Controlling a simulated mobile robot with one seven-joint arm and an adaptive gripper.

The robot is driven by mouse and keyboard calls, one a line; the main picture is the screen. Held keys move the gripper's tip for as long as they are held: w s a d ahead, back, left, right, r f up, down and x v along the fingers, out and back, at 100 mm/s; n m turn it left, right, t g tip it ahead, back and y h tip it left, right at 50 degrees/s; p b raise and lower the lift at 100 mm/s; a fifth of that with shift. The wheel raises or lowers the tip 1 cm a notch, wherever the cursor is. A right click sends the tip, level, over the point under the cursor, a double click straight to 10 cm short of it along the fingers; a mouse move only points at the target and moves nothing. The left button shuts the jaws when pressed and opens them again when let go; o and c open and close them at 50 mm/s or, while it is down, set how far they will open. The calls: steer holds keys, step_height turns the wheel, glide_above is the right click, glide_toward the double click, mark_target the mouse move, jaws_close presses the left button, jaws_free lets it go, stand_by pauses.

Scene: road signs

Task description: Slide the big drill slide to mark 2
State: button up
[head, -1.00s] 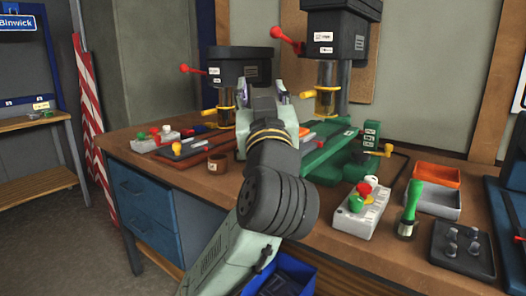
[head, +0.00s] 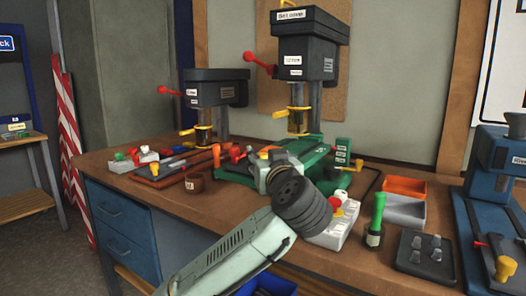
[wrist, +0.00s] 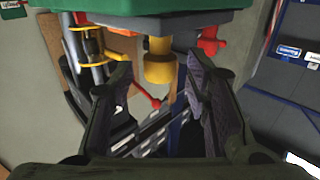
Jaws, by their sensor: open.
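The big drill (head: 305,45) has a dark head and a green base (head: 318,172) in the middle of the bench. A grey plate (wrist: 180,22) with a yellow knob (wrist: 160,62) fills the top of the wrist view under a green part; it looks like the slide, but I cannot be sure. My gripper (wrist: 158,78) is open, with its fingers to either side of the yellow knob; I cannot tell if they touch it. In the head view my wrist hides most of the gripper and the slide. The mark numbers are not readable.
A smaller drill (head: 215,90) stands to the left. On the right are a white button box (head: 335,228), a green-handled tool (head: 378,212), an orange tray (head: 404,187), a grey tray (head: 402,210) and a black peg tray (head: 425,255). A blue machine (head: 490,185) bounds the far right.

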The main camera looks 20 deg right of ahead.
steer(key=shift+w+d, duration=0.1)
steer(key=shift+w, duration=0.75)
steer(key=shift+c, duration=0.3)
jaws_close()
